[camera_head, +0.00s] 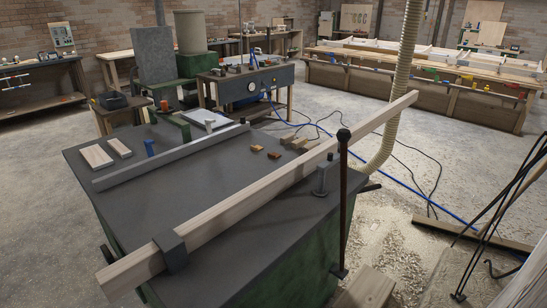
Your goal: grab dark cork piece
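Two small orange-brown pieces lie on the dark grey machine table, a left one (257,148) and a right one (274,155). They lie apart, between the long grey fence and the long wooden beam. They are too small to tell whether either is the dark cork piece. Several paler wood blocks (299,143) lie just right of them, near the table's far edge. Neither of my grippers is in view.
The machine table (235,230) has bare room around the pieces. A long beam (255,190) crosses its near side, beside an upright dark post (343,200). A grey fence (170,158) lies left. A ribbed hose (398,90) hangs behind. Cables (400,180) cross the floor.

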